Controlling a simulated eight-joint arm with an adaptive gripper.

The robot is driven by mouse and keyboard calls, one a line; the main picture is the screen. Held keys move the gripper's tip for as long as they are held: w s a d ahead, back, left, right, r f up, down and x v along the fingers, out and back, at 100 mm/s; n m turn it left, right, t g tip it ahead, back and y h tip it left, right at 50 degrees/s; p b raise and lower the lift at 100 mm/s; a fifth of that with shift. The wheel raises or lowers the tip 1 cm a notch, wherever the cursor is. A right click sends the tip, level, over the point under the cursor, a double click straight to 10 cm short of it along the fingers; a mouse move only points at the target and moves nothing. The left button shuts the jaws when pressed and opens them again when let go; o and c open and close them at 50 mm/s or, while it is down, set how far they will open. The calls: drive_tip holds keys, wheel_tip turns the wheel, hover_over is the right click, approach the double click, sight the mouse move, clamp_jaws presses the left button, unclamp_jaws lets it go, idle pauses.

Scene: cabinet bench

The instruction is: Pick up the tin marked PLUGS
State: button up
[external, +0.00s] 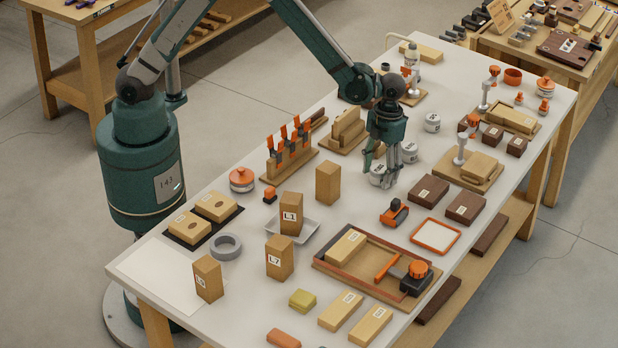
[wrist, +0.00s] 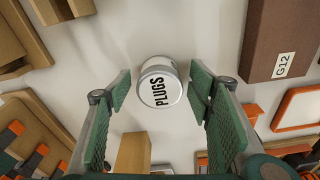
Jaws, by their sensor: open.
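The tin marked PLUGS (wrist: 158,92) is a small white round tin with black lettering on its lid. In the wrist view it sits at the upper middle, between the tips of my gripper (wrist: 160,80), with a gap on each side. The green padded fingers are spread and hold nothing. In the external view my gripper (external: 384,172) points down over the bench, and a white tin (external: 377,174) shows partly hidden behind its fingers. Its lettering is too small to read there. Two similar white tins (external: 432,122) (external: 409,152) stand behind it.
A dark box marked G12 (wrist: 283,65) lies right of the tin in the wrist view. An orange-rimmed tray (external: 436,236) and a small orange-and-black tool (external: 394,212) lie in front. A wooden block rack (external: 348,130) stands left of the gripper. Bare bench surrounds the tin.

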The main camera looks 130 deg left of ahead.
sight(379, 168)
idle(0.4)
drive_tip(key=c, duration=1)
drive_tip(key=shift+r, duration=0.1)
drive_tip(key=shift+c, duration=0.2)
drive_tip(key=shift+r+p, duration=0.7)
drive_tip(key=shift+r, duration=4.2)
